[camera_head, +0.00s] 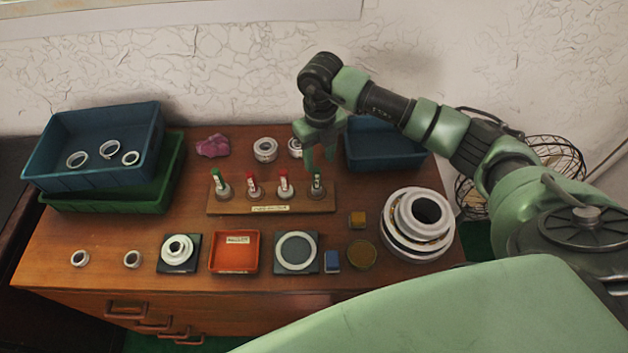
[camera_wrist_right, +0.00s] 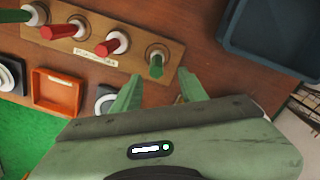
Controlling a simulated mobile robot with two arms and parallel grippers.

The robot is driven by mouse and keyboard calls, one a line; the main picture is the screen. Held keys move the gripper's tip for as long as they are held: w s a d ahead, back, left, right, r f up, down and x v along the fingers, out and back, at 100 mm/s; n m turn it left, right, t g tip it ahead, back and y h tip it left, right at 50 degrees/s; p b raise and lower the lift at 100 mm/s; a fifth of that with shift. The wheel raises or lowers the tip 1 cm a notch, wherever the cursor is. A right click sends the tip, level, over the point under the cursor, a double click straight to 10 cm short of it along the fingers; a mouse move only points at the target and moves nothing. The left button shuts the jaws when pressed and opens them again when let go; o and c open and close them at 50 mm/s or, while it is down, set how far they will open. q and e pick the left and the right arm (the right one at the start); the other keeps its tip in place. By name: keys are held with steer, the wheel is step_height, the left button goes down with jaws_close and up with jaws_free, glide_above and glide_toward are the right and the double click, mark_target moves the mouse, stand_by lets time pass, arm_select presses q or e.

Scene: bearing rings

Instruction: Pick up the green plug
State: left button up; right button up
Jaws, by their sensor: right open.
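A wooden rack (camera_head: 235,207) holds a row of upright plugs in pale ring bases. A green plug (camera_head: 317,183) stands at its right end and also shows in the wrist view (camera_wrist_right: 156,65). Another green plug (camera_head: 217,180) stands at the left end. Two red plugs (camera_head: 251,186) stand between them. My right gripper (camera_head: 319,162) is open and empty, pointing down above the right-end green plug. In the wrist view its fingertips (camera_wrist_right: 160,80) appear on either side of this plug; whether they touch it cannot be told. My left gripper is not in view.
A blue bin (camera_head: 390,158) stands right of the rack, close to my right arm. Stacked blue and green bins (camera_head: 105,192) stand at the left. Large bearing rings (camera_head: 398,240) lie at the right. A red tray (camera_head: 233,268) and dark pads line the front.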

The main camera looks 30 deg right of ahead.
mark_target(317, 169)
steer(key=shift+s+f, duration=0.15)
steer(key=shift+f, duration=0.3)
steer(key=f+p, duration=0.2)
steer(key=f, duration=0.1)
steer(key=f+p, duration=0.1)
steer(key=f, duration=0.1)
steer(key=shift+a+f, duration=0.25)
steer(key=shift+f, duration=0.45)
steer(key=shift+w, duration=0.2)
jaws_close()
steer(key=shift+r, duration=0.1)
